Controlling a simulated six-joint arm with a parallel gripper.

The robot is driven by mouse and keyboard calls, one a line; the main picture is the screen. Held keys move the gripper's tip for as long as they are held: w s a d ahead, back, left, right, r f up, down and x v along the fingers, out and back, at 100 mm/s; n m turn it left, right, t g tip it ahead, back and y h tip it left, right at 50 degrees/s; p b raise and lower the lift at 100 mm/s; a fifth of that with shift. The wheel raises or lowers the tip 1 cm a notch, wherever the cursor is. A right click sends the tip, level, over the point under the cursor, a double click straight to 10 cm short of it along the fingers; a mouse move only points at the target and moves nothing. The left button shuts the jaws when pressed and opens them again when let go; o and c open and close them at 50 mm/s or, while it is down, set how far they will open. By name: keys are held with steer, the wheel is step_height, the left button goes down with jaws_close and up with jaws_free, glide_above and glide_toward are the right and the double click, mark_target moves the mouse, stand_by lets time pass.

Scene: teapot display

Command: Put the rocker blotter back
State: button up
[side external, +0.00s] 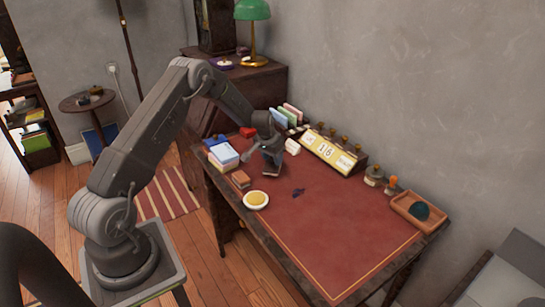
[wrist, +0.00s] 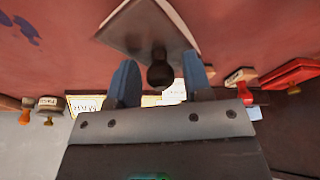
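The rocker blotter (wrist: 150,28) has a dark round knob and a grey, curved-looking body, seen close up in the wrist view. In the side view the blotter (side external: 271,168) stands on the red desk top near its back left, just below my gripper (side external: 267,152). In the wrist view my gripper (wrist: 160,63) is open, with one blue fingertip on each side of the knob. A gap shows between the knob and each finger. A dark ink blot (side external: 298,192) lies on the desk to the right of the blotter.
A wooden tray (side external: 405,214) is at the far right. The desk's middle and front (side external: 335,240) are clear.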

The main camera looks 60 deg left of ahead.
mark_target(267, 167)
steer(key=shift+o, duration=0.4)
steer(key=shift+r, duration=0.1)
steer(key=shift+r, duration=0.35)
steer(key=a+v, duration=0.1)
steer(key=v, duration=1)
steer(key=s+d+r+m+t, duration=0.1)
steer(key=s+d+r, duration=0.4)
steer(key=d+r, duration=0.35)
steer(key=s+d+r+m, duration=0.1)
steer(key=s+d+r, duration=0.4)
steer(key=d+r, duration=0.4)
steer(key=s+d, duration=0.5)
steer(key=s, duration=0.4)
steer(key=s+d+m+t+h, duration=0.1)
steer(key=s+d, duration=0.5)
steer(key=s, duration=0.4)
steer(key=shift+d+r+m+t, duration=0.25)
steer(key=shift+r+m+t, duration=0.05)
steer(key=shift+r, duration=0.15)
